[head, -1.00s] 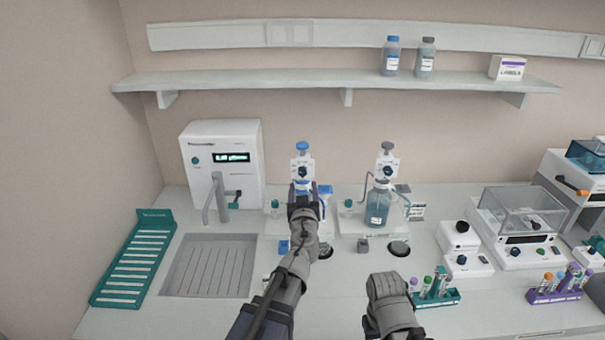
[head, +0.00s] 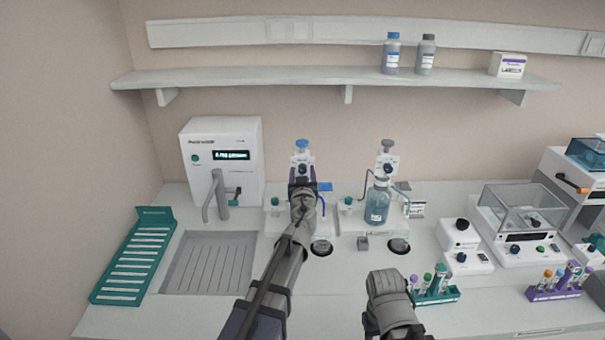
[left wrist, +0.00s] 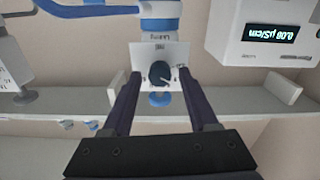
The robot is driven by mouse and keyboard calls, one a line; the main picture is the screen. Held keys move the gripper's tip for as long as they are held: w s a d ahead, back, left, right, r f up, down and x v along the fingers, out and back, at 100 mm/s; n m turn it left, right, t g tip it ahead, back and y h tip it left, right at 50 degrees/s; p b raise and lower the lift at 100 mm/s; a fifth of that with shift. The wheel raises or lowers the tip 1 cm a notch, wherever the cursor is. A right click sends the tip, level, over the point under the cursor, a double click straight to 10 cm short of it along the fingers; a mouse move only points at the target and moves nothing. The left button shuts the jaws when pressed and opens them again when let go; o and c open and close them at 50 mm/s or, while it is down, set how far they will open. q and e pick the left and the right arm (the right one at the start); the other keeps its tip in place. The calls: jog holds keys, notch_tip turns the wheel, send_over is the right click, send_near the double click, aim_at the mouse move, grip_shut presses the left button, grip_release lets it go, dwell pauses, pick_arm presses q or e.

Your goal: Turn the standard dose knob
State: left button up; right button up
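Two bottle-top dispensers stand on the bench, one with a blue cap (head: 302,144) and one with a grey cap (head: 387,144). Each has a white front plate with a dark round knob; the right one's knob (head: 387,169) is in plain view. My left gripper (head: 302,181) is at the blue-capped dispenser's front plate and covers its lower part. In the left wrist view, upside down, that dispenser's dark knob (left wrist: 160,73) lies between the two open fingers, with a gap on each side. My right arm is at the bottom of the head view; its fingers do not show.
A white instrument (head: 222,160) with a display and tap stands left, behind a drain tray (head: 208,264). A teal rack (head: 134,258) is at far left. Tube racks (head: 436,294), small devices and a balance (head: 522,222) stand right. A shelf (head: 270,77) runs above.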

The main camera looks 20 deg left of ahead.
pick_arm(q)
grip_shut()
jog(key=shift+m, duration=0.3)
dwell(0.3)
jog(key=m, duration=0.5)
jog(key=shift+m, duration=0.3)
jog(key=m, duration=0.6)
jog(key=shift+d, duration=0.1)
jog(key=m, duration=0.5)
jog(key=shift+f+m, duration=0.1)
jog(key=shift+m, duration=0.2)
jog(key=m, duration=0.5)
jog(key=shift+m, duration=0.7)
jog(key=shift+o, duration=0.6)
grip_release()
